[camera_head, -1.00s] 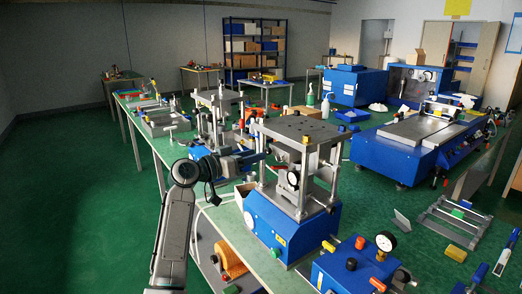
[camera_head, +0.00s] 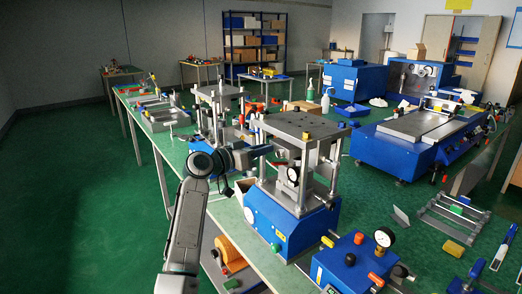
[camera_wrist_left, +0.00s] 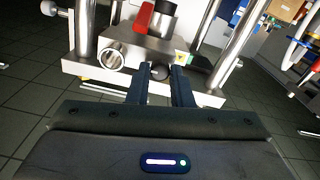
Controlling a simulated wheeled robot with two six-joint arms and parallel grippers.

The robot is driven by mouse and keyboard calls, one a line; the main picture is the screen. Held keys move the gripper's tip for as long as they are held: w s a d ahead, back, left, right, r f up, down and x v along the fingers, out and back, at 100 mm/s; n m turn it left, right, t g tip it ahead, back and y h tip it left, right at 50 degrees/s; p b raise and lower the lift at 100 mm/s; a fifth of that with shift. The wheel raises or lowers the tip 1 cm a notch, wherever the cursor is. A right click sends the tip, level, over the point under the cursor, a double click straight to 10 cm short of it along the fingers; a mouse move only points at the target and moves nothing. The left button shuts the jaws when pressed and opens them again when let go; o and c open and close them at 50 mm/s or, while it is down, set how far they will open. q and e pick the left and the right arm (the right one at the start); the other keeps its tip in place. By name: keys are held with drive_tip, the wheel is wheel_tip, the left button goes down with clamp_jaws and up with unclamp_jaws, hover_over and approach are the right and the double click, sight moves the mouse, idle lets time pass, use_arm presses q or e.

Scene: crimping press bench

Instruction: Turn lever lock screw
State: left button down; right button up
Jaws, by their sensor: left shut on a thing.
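The crimping press (camera_head: 292,212) has a blue base, a grey top plate and steel columns. My left gripper (camera_head: 268,150) reaches its left side, just below the top plate. In the left wrist view, the two dark fingers (camera_wrist_left: 162,74) are close together against the press's pale metal block (camera_wrist_left: 90,68). They are shut on what appears to be the lever lock screw, which the fingers largely hide. A hollow metal tube end (camera_wrist_left: 112,58) sits left of the fingers, and a red part (camera_wrist_left: 145,16) is above. My right gripper is not in view.
A blue box with a pressure gauge (camera_head: 384,237) stands in front of the press. Another press (camera_head: 217,105) stands behind on the green bench. The floor at left is clear.

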use_arm(q)
drive_tip(key=shift+n, duration=0.3)
drive_tip(key=shift+f+n+p, duration=0.1)
drive_tip(key=shift+n+p, duration=10.15)
drive_tip(key=shift+n, duration=4.35)
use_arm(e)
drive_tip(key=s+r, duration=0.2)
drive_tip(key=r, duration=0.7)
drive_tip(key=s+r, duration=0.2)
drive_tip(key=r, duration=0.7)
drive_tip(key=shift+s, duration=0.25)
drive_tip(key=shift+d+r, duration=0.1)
